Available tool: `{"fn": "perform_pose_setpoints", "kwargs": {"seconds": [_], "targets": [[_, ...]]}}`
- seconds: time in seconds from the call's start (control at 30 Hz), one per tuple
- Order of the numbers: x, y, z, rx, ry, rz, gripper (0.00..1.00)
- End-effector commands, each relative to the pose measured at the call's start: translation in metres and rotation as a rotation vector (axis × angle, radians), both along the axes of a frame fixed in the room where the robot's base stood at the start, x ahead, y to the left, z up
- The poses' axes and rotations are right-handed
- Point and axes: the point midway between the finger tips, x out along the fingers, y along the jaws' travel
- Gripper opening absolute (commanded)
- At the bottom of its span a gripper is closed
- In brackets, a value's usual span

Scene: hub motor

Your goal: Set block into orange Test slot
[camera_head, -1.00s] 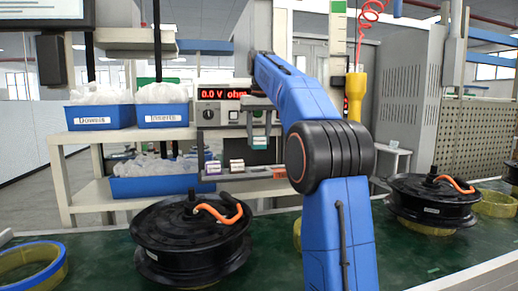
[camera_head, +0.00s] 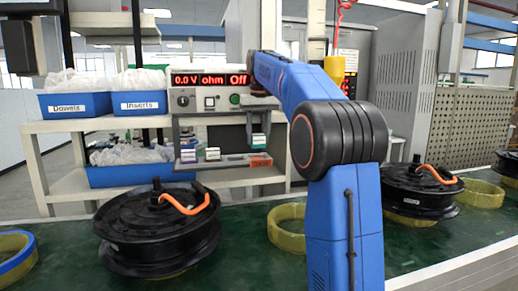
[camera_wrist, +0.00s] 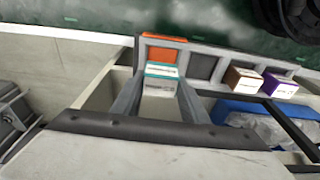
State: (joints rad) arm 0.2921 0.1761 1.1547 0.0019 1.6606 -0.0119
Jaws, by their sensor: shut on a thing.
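My gripper (camera_wrist: 160,98) is shut on a white block with a teal top (camera_wrist: 160,82). In the head view the teal block (camera_head: 258,141) hangs at the right end of the slot rack. The grey rack (camera_wrist: 222,66) has an orange slot (camera_wrist: 163,56) with an orange label strip beside it; the block covers part of this slot in the wrist view. In the head view the orange label (camera_head: 261,162) is just below the block. I cannot tell whether the block touches the slot.
A brown-topped block (camera_wrist: 243,80) and a purple-topped block (camera_wrist: 279,86) sit in other rack slots, with an empty slot between them and the orange one. A meter (camera_head: 208,92) stands behind the rack. Blue bins (camera_head: 146,104) and a hub motor (camera_head: 158,228) are nearby.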

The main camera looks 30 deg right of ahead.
Motion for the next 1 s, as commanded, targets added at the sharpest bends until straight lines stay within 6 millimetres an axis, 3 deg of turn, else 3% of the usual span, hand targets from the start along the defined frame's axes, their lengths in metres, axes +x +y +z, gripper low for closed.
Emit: {"fn": "perform_pose_setpoints", "kwargs": {"seconds": [0.4, 0.8, 0.83, 0.9, 1.0], "targets": [[0.0, 0.0, -0.04, 0.0, 0.0, 0.0, 0.16], [0.0, 0.0, -0.044, 0.0, 0.0, 0.0, 0.16], [0.0, 0.0, -0.044, 0.0, 0.0, 0.0, 0.47], [0.0, 0.0, -0.044, 0.0, 0.0, 0.0, 0.59], [0.0, 0.0, -0.044, 0.0, 0.0, 0.0, 0.59]]}}
